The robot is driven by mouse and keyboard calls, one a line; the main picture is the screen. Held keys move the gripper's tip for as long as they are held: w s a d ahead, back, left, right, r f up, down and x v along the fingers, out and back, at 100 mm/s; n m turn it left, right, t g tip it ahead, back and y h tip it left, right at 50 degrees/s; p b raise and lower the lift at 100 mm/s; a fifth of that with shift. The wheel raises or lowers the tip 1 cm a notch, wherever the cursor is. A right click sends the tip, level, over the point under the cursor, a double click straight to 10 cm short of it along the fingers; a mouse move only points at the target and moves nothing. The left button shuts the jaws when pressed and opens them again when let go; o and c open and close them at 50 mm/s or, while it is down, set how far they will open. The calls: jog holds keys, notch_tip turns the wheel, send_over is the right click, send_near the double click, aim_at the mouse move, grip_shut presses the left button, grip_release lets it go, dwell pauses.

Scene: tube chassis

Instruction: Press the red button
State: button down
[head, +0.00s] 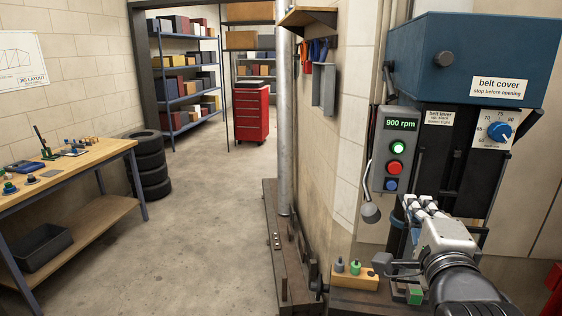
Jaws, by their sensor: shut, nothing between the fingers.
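The red button (396,167) is on a grey control box (377,166) at the right of the head view. It sits between a glowing green button (398,147) above and a blue button (391,185) below. A display on the box (401,124) reads "900 rpm". My gripper (409,203) is shut and empty. In the picture its fingertips are below and slightly right of the red button, just under the box's lower right corner. The red button is fully visible. I cannot tell the depth gap between fingertips and box.
A blue belt cover (470,60) overhangs on the right, with a dial (499,131) below it. A lever with a grey knob (370,212) hangs left of the box. A wooden block (352,277) is below. The floor at left centre is clear.

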jog(key=p, duration=0.4)
send_near(402, 169)
jog(key=x, duration=0.5)
jog(key=shift+w+f, duration=0.15)
jog(key=shift+w, duration=0.15)
jog(key=shift+w+d, duration=0.25)
jog(key=shift+w, duration=0.35)
